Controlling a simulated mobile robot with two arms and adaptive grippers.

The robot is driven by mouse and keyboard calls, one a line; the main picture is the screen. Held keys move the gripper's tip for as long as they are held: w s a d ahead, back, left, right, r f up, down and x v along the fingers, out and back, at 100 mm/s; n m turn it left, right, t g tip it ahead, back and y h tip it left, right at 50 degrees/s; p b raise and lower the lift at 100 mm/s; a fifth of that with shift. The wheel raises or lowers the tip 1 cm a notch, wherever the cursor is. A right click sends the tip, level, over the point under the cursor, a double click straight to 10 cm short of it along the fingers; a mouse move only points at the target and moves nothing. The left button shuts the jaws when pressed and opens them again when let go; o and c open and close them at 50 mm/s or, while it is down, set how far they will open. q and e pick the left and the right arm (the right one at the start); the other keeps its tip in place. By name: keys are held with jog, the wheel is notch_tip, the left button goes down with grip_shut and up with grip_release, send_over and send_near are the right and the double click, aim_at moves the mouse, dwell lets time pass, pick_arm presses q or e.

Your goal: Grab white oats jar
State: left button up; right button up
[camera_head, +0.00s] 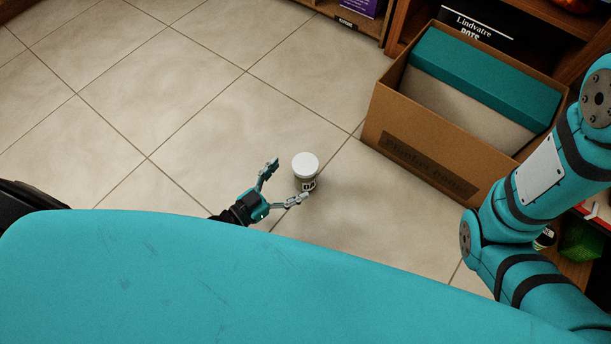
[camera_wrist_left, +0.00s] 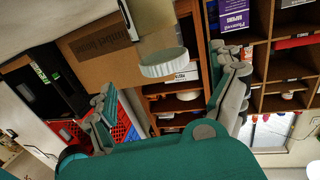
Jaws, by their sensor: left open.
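The white oats jar (camera_head: 305,167) has a white lid and a dark label partly visible on its side. It appears upright above or on the tiled floor; I cannot tell which. My left gripper (camera_head: 288,181) is open just left of the jar, its fingers spread toward it. The lower fingertip overlaps the jar's base in the head view; contact is unclear. In the left wrist view the jar's ribbed white lid (camera_wrist_left: 163,64) shows between the two spread fingers (camera_wrist_left: 168,82). My right arm is at the right, but its gripper is out of view.
Tiled floor (camera_head: 190,90) to the left is clear.

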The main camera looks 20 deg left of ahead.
aim_at(295, 173)
pick_arm(q)
jog(key=shift+w+d, duration=0.35)
jog(key=shift+w, duration=0.25)
jog(key=b+x, duration=0.3)
jog(key=x, duration=0.1)
jog(key=shift+w+a+b, duration=0.2)
jog(key=shift+b, duration=0.1)
jog(key=shift+w+d+r, duration=0.15)
jog(key=shift+w+d, duration=0.15)
jog(key=shift+w, duration=0.2)
jog(key=c, duration=1.7)
jog(key=shift+r, duration=0.1)
jog(key=shift+c, duration=0.5)
